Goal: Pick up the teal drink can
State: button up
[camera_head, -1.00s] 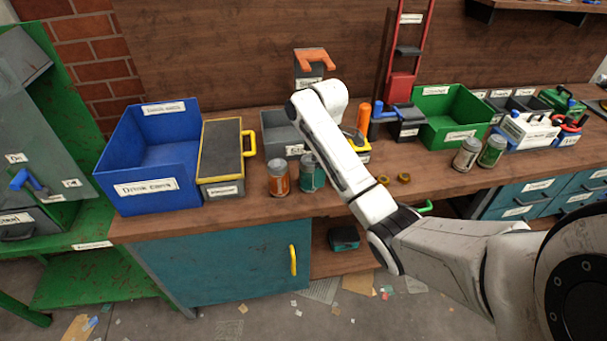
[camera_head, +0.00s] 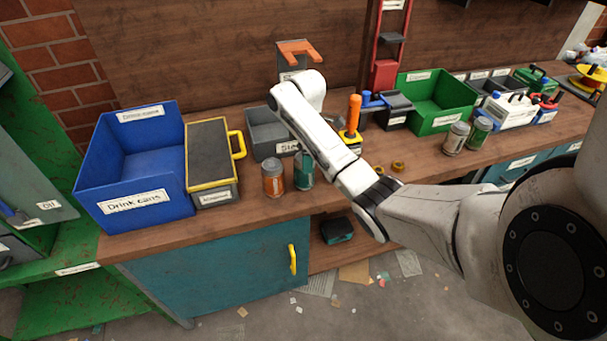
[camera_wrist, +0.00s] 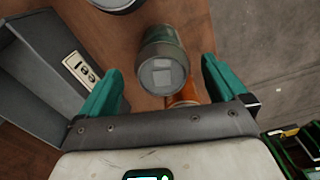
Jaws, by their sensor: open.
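The teal drink can (camera_head: 303,172) stands upright on the bench, close to the right of an orange can (camera_head: 272,180). My arm partly covers its right side in the head view. In the wrist view the teal can (camera_wrist: 165,45) shows with its pale end facing the camera. My gripper (camera_wrist: 161,65) is open, with one teal finger on each side of the can in the picture. I cannot tell whether the fingers touch it. Part of the orange can (camera_wrist: 185,95) shows below it.
A grey bin (camera_head: 265,126) stands behind the cans. The blue drink cans bin (camera_head: 135,207) and a yellow-edged box (camera_head: 211,160) are to the left. A green bin (camera_head: 432,118) and two more cans (camera_head: 456,138) are to the right. A round lid (camera_wrist: 117,3) is cut off above.

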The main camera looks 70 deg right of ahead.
jog(key=shift+w+a+f+p, duration=0.15)
jog(key=shift+f+p, duration=0.25)
jog(key=shift+f, duration=2.25)
jog(key=c, duration=1.1)
jog(key=shift+r, duration=0.2)
